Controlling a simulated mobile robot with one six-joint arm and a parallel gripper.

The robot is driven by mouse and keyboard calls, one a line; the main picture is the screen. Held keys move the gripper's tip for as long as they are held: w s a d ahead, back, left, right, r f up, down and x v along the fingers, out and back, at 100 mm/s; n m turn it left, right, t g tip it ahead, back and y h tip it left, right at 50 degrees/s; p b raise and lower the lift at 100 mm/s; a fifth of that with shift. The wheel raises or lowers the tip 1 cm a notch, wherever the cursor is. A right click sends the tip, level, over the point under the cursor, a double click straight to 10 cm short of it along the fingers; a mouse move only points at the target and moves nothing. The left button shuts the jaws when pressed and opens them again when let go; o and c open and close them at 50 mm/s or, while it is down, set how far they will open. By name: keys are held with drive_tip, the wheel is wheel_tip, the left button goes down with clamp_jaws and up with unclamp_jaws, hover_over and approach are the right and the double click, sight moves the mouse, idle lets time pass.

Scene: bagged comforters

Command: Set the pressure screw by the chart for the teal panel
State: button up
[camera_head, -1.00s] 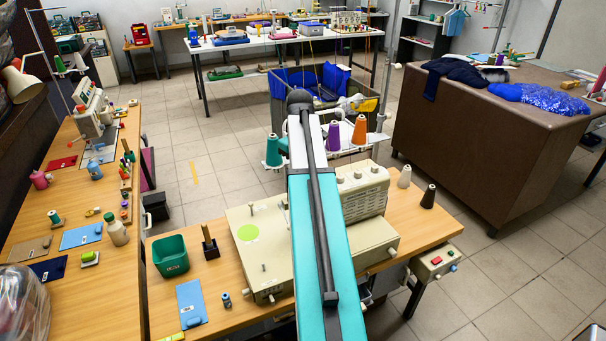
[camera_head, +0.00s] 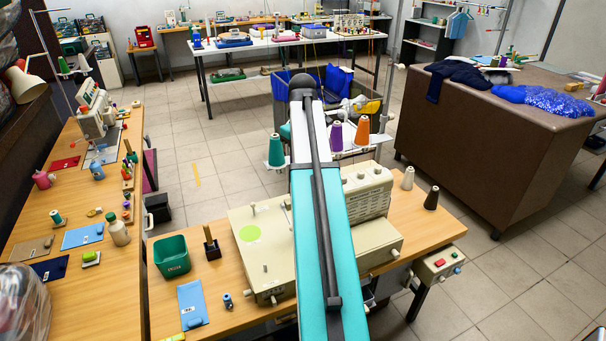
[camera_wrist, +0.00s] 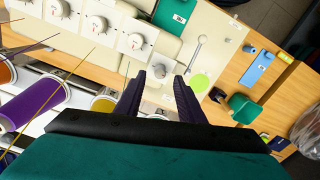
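My gripper (camera_wrist: 159,82) is open over the cream sewing machine (camera_wrist: 200,35), with its two dark fingers apart. A small pale part of the machine shows between and beyond the fingertips; I cannot tell whether it is the pressure screw or whether the fingers touch it. A row of white dials (camera_wrist: 135,41) sits left of the fingers in the wrist view. A teal panel (camera_wrist: 172,10) with a small white label lies on the machine beyond them. In the head view my arm covers the middle of the machine (camera_head: 264,240). I cannot make out a readable chart.
Thread cones, purple (camera_head: 335,137), orange (camera_head: 362,132) and teal (camera_head: 276,152), stand behind the machine. A green bin (camera_head: 171,257) and a blue card (camera_head: 192,303) lie on the table to its left. A control box (camera_head: 440,264) hangs at the table's right end.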

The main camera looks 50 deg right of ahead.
wheel_tip(320, 180, up, 10)
drive_tip(key=shift+s+b, duration=0.15)
drive_tip(key=shift+b, duration=0.3)
idle(0.6)
